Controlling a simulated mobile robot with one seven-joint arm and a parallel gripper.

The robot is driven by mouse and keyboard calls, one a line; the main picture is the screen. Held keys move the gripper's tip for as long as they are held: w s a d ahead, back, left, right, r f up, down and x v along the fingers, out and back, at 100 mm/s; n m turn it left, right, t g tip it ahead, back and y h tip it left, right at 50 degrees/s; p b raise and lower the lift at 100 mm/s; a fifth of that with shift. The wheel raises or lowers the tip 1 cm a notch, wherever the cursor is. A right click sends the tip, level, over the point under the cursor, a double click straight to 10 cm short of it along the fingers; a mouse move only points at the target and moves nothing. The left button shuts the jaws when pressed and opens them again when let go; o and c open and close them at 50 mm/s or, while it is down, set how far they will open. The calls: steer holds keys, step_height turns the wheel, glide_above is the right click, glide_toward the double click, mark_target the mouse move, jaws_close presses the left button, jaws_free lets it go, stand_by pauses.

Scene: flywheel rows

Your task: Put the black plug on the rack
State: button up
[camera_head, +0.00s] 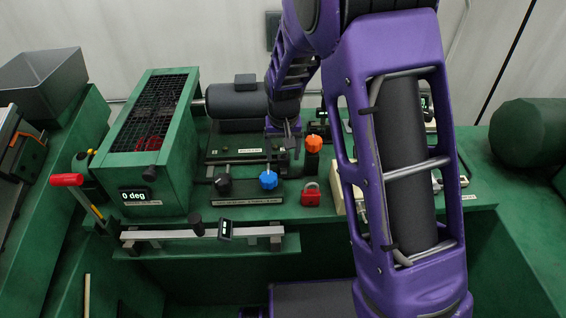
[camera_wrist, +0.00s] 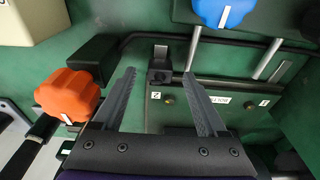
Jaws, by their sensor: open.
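My gripper (camera_wrist: 159,74) is open, its two serrated grey fingers spread in the wrist view. A small black block with a grey tab (camera_wrist: 160,68) shows between the fingertips; it may be the black plug, but I cannot tell for certain. Whether the fingers touch it is unclear. Beyond it is a green panel (camera_wrist: 205,112) with small number labels and brass-coloured pegs; I cannot tell whether this is the rack. In the head view my gripper (camera_head: 284,130) points down over the green bench, partly hidden by my arm.
An orange knob (camera_wrist: 68,95) is close left of the fingers, and a blue knob (camera_wrist: 222,10) is above. A black cable and metal rods (camera_wrist: 193,48) run nearby. In the head view, a red padlock (camera_head: 311,194) and a caged green box (camera_head: 150,140) stand on the bench.

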steer(key=shift+w+f, duration=0.2)
steer(key=shift+f, duration=0.9)
jaws_close()
steer(key=shift+r, duration=0.1)
